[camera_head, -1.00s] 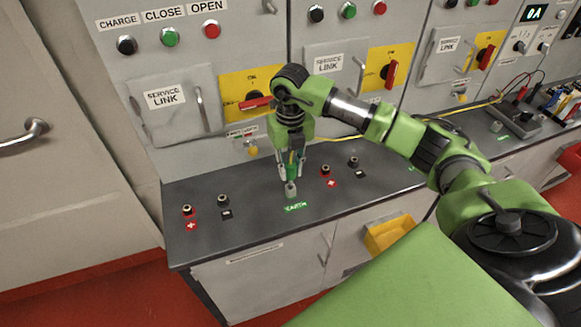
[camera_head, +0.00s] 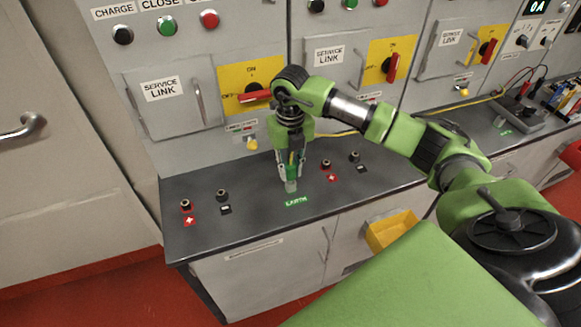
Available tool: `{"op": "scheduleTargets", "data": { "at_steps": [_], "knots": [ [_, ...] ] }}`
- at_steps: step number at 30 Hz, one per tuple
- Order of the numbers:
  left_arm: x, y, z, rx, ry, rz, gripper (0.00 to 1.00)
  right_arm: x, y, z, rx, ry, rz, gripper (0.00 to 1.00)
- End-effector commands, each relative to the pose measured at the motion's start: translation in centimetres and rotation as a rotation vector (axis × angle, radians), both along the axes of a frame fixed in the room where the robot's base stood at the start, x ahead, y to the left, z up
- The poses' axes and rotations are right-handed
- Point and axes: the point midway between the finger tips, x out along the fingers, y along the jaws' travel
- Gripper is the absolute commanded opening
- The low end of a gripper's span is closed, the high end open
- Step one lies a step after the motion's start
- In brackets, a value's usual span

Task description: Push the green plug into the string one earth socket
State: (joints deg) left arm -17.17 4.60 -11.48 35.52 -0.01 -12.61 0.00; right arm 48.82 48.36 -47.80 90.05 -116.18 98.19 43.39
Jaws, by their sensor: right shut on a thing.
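My right gripper (camera_head: 290,168) points straight down over the grey bench top and is shut on the green plug (camera_head: 291,173). The plug is upright, and its lower end meets the top of the string one earth socket (camera_head: 291,186). How far the plug is inside the socket I cannot tell. The socket stands behind the green EARTH label (camera_head: 296,201). The gripper fingers hide part of the plug. My left gripper is not in view.
Dark terminals with red and black labels stand left (camera_head: 186,205) and right (camera_head: 326,165) of the socket. A panel with a red-handled switch (camera_head: 255,96) rises behind. A yellow bin (camera_head: 391,232) hangs on the cabinet front. The bench's front left is clear.

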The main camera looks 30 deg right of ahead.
Motion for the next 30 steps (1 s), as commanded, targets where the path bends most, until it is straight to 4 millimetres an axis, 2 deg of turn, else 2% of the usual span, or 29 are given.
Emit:
{"op": "scheduleTargets", "data": {
  "at_steps": [23,24,25,30],
  "knots": [
    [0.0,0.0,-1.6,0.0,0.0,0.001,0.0,0.0,0.0,-2.1,0.0,-0.001,0.0,0.0],
    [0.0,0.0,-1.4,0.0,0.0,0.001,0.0,0.0,0.0,-1.9,0.0,-0.001,0.0,0.31],
    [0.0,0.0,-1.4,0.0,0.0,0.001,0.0,0.0,0.0,-1.9,0.0,-0.001,0.0,0.38],
    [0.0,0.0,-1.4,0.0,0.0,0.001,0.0,0.0,0.0,-1.9,0.0,-0.001,0.0,0.4]
  ]
}}
